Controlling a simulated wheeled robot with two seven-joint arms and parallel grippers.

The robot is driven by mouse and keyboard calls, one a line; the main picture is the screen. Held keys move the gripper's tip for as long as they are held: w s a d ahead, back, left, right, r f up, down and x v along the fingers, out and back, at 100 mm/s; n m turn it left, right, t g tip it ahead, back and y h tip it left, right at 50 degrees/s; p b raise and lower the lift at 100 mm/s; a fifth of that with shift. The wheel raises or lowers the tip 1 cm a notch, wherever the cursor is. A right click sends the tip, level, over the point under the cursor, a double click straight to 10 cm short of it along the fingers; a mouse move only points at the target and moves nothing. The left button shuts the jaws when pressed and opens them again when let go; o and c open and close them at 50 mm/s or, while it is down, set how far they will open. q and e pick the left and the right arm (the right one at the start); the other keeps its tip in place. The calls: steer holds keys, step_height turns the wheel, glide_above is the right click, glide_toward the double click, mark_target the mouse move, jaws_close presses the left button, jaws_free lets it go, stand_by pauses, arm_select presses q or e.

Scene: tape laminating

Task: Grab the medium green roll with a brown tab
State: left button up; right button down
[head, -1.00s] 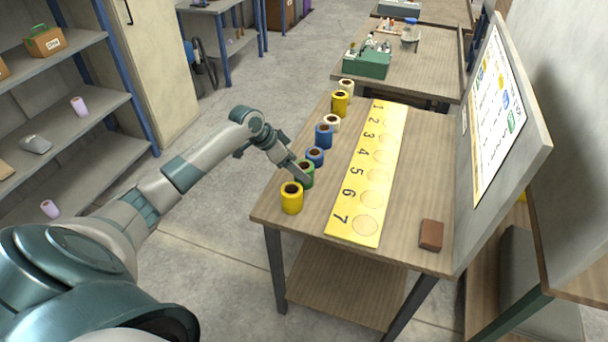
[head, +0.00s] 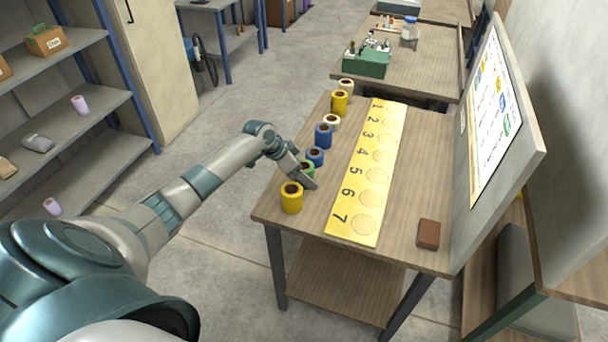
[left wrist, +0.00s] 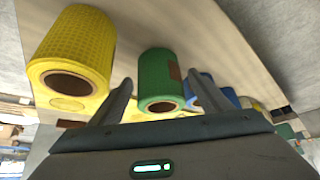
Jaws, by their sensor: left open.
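The green roll (head: 307,168) stands on the wooden table between a yellow roll (head: 291,198) and a blue roll (head: 315,156), partly hidden by my left gripper in the head view. In the left wrist view the green roll (left wrist: 158,80) shows a brown tab (left wrist: 175,71) on its side. My left gripper (head: 308,182) is at the green roll. In the left wrist view the left gripper (left wrist: 160,85) is open, with one finger on each side of the roll. Whether the fingers touch it, I cannot tell. My right gripper is not in view.
More rolls stand in a row behind, including a taller blue roll (head: 324,135), a white roll (head: 332,122) and a tall yellow roll (head: 339,102). A yellow numbered strip (head: 349,200) lies to the right. A brown block (head: 428,234) sits near the front right.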

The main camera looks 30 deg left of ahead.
mark_target(305, 164)
arm_select(q)
steer(key=c, duration=1.2)
steer(key=shift+r, duration=0.1)
steer(key=shift+r+b, duration=0.3)
steer(key=shift+r, duration=0.2)
steer(key=r, duration=0.1)
steer(key=r+b, duration=0.1)
steer(key=r, duration=0.1)
steer(key=shift+s+d+r, duration=0.1)
steer(key=shift+s+d, duration=0.05)
steer(key=shift+d, duration=0.1)
steer(key=s+d+r+b, duration=0.1)
steer(key=s+d+r, duration=0.1)
steer(key=d, duration=0.1)
steer(key=s+d+r+b, duration=0.1)
steer(key=s+d+r, duration=0.1)
steer(key=d, duration=0.1)
steer(key=s+d+r, duration=0.2)
steer(key=shift+s+d+r+b, duration=0.35)
steer(key=shift+s+d+b, duration=0.05)
